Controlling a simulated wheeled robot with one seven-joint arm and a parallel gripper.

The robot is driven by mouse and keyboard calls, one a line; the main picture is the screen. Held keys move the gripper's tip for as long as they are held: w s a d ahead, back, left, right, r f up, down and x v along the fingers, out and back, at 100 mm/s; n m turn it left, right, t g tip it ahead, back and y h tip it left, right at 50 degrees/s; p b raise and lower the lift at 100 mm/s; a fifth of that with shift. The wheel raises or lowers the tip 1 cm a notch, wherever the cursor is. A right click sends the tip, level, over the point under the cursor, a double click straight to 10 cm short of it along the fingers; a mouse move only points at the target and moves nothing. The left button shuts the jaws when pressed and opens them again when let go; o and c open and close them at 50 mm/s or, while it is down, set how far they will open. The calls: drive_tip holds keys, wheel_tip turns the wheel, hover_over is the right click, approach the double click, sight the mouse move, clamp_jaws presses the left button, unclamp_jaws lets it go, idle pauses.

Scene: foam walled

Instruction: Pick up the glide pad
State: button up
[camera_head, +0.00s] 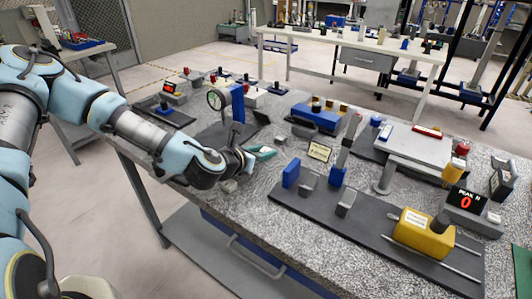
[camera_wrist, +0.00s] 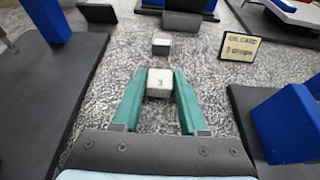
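A small pale block marked "3" (camera_wrist: 159,84), which looks like the glide pad, sits between my fingertips in the wrist view. It appears to rest on the speckled bench top. My gripper (camera_wrist: 160,78) has two teal fingers standing apart, one on each side of the block. Any gap at the tips is very narrow, and I cannot make out firm contact. In the head view my gripper (camera_head: 262,153) is low over the bench, and I cannot pick out the block there.
A second small pale block (camera_wrist: 161,46) lies just beyond. An oil card (camera_wrist: 239,47) stands to the right. Dark plates (camera_wrist: 60,85) flank the gripper, with a blue block (camera_wrist: 290,122) on the right one. A dial gauge (camera_head: 216,98) stands behind my wrist.

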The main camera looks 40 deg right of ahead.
clamp_jaws()
drive_tip(key=shift+r, duration=0.1)
wheel_tip(320, 180, up, 10)
drive_tip(key=b, duration=0.1)
idle(0.5)
